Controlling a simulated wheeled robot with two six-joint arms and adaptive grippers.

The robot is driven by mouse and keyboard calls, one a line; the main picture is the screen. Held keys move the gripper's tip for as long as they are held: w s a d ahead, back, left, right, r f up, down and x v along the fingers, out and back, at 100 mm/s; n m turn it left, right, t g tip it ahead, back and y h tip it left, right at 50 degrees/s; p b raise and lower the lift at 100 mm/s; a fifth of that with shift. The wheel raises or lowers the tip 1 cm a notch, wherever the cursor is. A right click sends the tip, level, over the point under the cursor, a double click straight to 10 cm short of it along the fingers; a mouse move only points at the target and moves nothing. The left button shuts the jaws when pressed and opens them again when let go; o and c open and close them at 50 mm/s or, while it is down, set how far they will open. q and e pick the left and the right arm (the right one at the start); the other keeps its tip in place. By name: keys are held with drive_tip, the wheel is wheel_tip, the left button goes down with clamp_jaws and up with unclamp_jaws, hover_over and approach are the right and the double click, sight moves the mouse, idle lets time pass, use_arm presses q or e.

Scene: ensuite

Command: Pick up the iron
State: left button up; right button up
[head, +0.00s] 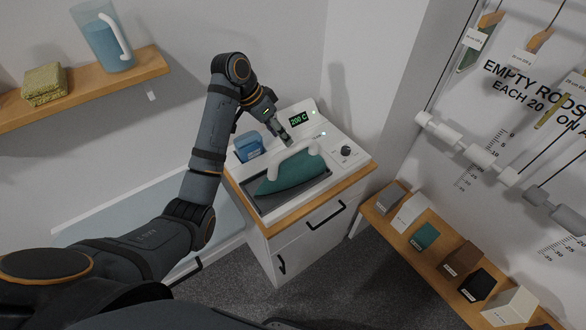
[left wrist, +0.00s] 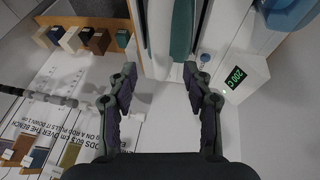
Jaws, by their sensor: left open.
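The iron (head: 298,172) has a teal body and a white handle. It lies in a dark recessed tray (head: 262,203) on top of a white cabinet. My left gripper (head: 286,137) is above the back of the iron, close to the white handle; contact cannot be told. In the left wrist view the gripper (left wrist: 158,82) has its fingers wide apart, with nothing clasped between them. The teal body of the iron (left wrist: 182,30) shows beyond the fingertips. My right gripper is in neither view.
The cabinet (head: 312,238) carries a display (head: 300,118) reading 200 C, a dark knob (head: 346,151) and a blue container (head: 248,146). A wooden shelf (head: 150,64) holds a jug and a folded cloth. A low shelf (head: 395,235) with several blocks stands right.

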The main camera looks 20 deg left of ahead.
sight(289, 148)
use_arm(q)
drive_tip(key=shift+s+d+f+p, duration=0.55)
drive_tip(key=shift+d+f, duration=0.1)
drive_tip(key=shift+f, duration=0.15)
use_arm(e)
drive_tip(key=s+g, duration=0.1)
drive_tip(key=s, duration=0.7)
use_arm(q)
drive_tip(key=shift+w+d+f, duration=0.1)
drive_tip(key=shift+w+f, duration=0.65)
drive_tip(key=shift+w, duration=0.3)
drive_tip(key=shift+p+x, duration=1.15)
drive_tip(key=shift+x, duration=1)
drive_tip(key=shift+s+d+f, duration=0.1)
drive_tip(key=shift+f, duration=0.25)
drive_tip(key=shift+p, duration=0.3)
drive_tip(key=shift+f, duration=0.2)
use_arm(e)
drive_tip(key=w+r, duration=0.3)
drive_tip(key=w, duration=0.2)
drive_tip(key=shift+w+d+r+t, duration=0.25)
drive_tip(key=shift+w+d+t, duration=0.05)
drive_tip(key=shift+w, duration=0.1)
